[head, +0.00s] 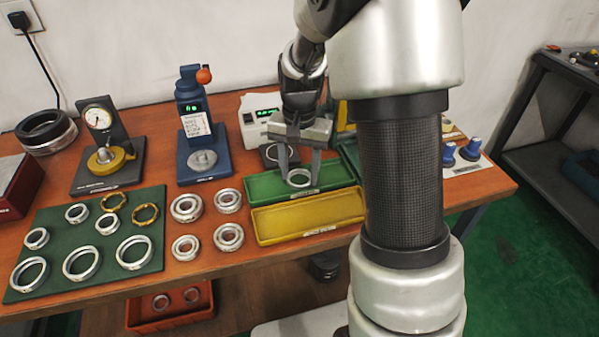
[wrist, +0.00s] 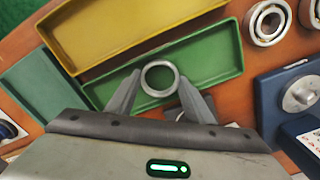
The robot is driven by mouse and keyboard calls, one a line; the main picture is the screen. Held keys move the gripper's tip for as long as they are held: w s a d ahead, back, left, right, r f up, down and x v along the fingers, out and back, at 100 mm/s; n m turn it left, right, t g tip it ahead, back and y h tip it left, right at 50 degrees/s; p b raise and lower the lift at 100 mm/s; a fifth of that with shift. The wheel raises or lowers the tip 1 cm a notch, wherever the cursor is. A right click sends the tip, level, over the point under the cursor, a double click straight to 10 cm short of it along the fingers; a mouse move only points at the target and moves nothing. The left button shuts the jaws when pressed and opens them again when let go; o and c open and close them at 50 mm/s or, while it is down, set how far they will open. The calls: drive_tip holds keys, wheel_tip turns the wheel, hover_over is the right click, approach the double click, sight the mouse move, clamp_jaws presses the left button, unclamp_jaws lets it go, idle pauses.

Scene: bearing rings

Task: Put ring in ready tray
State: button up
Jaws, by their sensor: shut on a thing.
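A silver ring (head: 299,178) is between the fingertips of my gripper (head: 299,175), over the green tray (head: 262,189). The ring (wrist: 145,84) and my gripper (wrist: 158,86) also show in the wrist view, with the green tray (wrist: 215,58) behind them. My gripper is shut on the ring. The ring appears inside the tray's outline; I cannot tell whether it touches the tray floor. The labels on the trays are too small to read.
A yellow tray (head: 308,217) lies directly in front of the green one. Several bearings (head: 229,237) stand to the left. A green mat (head: 50,255) holds several rings. A blue device (head: 202,130) and a dial gauge (head: 97,117) stand behind.

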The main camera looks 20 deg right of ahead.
drive_tip(key=shift+f, duration=0.1)
drive_tip(key=o, duration=1.1)
